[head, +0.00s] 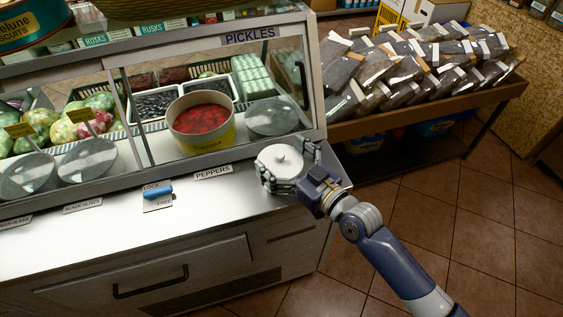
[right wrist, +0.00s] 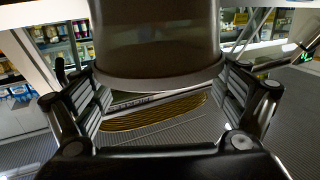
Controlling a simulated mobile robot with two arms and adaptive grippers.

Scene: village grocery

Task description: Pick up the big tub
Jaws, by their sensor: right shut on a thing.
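A round tub (head: 281,157) with a white lid and a small knob on top is at the right end of the white counter. My right gripper (head: 287,168) has its fingers around its sides. In the right wrist view the tub's smooth, darker wall (right wrist: 158,45) fills the space between the two fingers. I cannot tell whether its base touches the counter. A wide yellow tub (head: 206,142) with red contents stands open behind it to the left, apart from the gripper. My left gripper is not in view.
The glass display case (head: 170,40) rises behind the white counter (head: 110,222). A blue-handled lock piece (head: 158,192) and label cards lie along the counter. A slanted rack of dark packets (head: 420,75) stands at the right. Tiled floor (head: 450,235) is clear at the lower right.

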